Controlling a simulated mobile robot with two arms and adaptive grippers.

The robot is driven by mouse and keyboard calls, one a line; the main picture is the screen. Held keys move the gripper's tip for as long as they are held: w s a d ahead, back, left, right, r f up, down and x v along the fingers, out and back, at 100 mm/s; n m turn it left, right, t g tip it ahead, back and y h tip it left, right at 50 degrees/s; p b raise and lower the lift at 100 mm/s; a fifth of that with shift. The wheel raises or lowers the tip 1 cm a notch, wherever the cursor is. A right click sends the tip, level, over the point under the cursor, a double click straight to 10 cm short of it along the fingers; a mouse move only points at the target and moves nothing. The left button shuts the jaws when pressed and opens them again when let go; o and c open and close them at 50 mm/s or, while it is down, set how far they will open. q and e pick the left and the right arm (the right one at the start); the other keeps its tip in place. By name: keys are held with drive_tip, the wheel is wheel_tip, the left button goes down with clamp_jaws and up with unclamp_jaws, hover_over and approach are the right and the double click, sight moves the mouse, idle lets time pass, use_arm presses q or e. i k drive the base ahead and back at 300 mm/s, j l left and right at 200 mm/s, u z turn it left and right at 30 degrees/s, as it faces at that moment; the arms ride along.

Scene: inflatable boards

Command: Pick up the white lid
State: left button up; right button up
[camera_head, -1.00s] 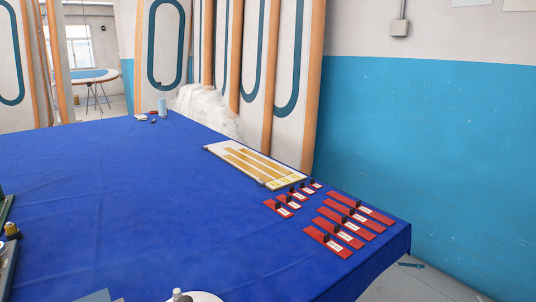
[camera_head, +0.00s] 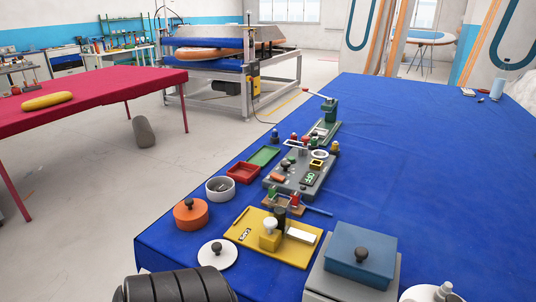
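A round white lid (camera_head: 213,258) with a dark knob lies on the near left part of the blue-covered table. Just behind it are an orange round pot (camera_head: 191,216) with a dark-knobbed lid and an open white round pot (camera_head: 220,193). A second white round piece (camera_head: 412,294) with a pale knob is cut off by the bottom edge at the right. I cannot tell whether it is also a lid. Neither of my grippers can be made out in view.
A yellow board (camera_head: 251,252) with a stamp-like piece stands right of the lid, then a grey box with a blue knobbed lid (camera_head: 355,246). Red (camera_head: 243,173) and green trays and a grey device board lie behind. A black ribbed cylinder (camera_head: 175,287) fills the bottom left.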

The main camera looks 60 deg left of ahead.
sight(220, 253)
drive_tip(key=u, duration=2.35)
drive_tip(key=k+l+u, duration=0.25)
drive_tip(key=i, duration=0.1)
